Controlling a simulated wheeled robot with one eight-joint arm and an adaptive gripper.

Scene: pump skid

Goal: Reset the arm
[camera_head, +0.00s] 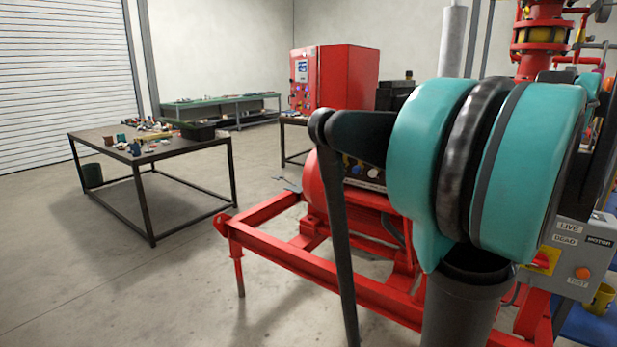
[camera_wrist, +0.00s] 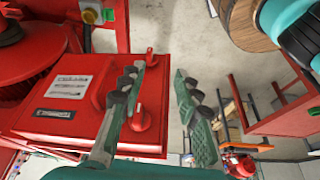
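My gripper (camera_wrist: 162,72) shows in the wrist view. Its two green-grey fingers stand apart with a clear gap, and I see nothing held between them. A red box (camera_wrist: 45,125) with a white label plate lies behind and left of the fingers. A red knob (camera_wrist: 138,118) shows behind the left finger; I cannot tell the distance between them. In the head view my teal and black arm (camera_head: 530,165) is folded in the right foreground. My gripper cannot be seen there.
The red pump skid (camera_head: 285,258) stands below and behind my arm. A grey motor switch box (camera_head: 572,250) is at the right. A dark table (camera_head: 180,150) with small parts stands left, and a red cabinet (camera_head: 345,78) behind. Concrete floor at front left is clear.

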